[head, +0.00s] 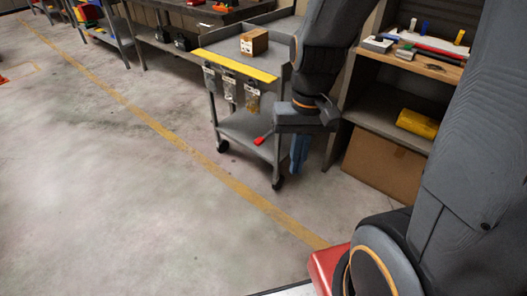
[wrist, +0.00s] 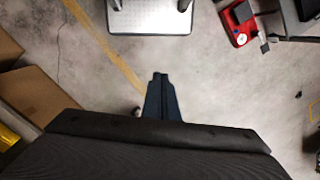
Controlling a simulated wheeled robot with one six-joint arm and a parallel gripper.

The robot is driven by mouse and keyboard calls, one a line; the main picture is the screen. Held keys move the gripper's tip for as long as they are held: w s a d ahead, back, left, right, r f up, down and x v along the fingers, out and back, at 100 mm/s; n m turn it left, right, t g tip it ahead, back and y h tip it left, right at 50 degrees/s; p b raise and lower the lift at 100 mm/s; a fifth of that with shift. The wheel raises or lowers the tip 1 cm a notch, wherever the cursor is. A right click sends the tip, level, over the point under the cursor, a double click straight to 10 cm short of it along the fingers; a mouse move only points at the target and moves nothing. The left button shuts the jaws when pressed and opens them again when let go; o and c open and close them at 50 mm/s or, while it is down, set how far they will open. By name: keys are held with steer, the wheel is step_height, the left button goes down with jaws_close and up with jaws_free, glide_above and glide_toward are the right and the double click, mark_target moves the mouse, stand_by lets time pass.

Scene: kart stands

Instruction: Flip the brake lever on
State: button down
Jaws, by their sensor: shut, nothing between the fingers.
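In the wrist view the closed fingers (wrist: 160,77) are over bare floor. I cannot make out the lever in the wrist view. My wrist hides part of the cart's right side in the head view.
The cart carries a cardboard box (head: 254,42) and a yellow strip (head: 235,66) with hanging bags. A shelf unit (head: 378,112) with a large carton (head: 384,167) stands close on the right. Open floor with a yellow line (head: 165,132) lies left of the cart.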

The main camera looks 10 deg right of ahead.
mark_target(264, 138)
steer(key=w+a+f+m+g+y+b, duration=0.1)
steer(key=w+a+f+m+y+b, duration=0.4)
steer(key=w+f, duration=0.4)
steer(key=w+a+f+m+g+y+b, duration=0.1)
steer(key=w+a+f+m+y+b, duration=0.2)
steer(key=w+f+m+y+b, duration=0.5)
steer(key=w+d+f+m+t+y+b, duration=0.2)
steer(key=w+f+m+t+b, duration=0.35)
steer(key=w+f, duration=0.75)
steer(key=w+d+f+m+t+h+b, duration=0.1)
steer(key=w+d+f+m+t+b, duration=0.2)
steer(key=d+f+t, duration=0.4)
steer(key=w+d+f+m+t+h+b, duration=0.2)
steer(key=w+d+f+m+t, duration=0.3)
steer(key=f, duration=0.5)
steer(key=d+m+t, duration=0.1)
steer(key=d+t, duration=0.1)
steer(key=d, duration=0.1)
steer(key=shift+w+h+b, duration=0.25)
steer(key=shift+h+b, duration=0.05)
steer(key=shift+b, duration=0.1)
steer(key=shift+f, duration=0.1)
steer(key=w+a+r+b, duration=0.1)
steer(key=w+a+r, duration=0.4)
steer(key=w+r, duration=0.1)
steer(key=shift+w+a+r+b, duration=0.2)
steer(key=shift+w+a+b, duration=0.15)
steer(key=shift+w, duration=0.55)
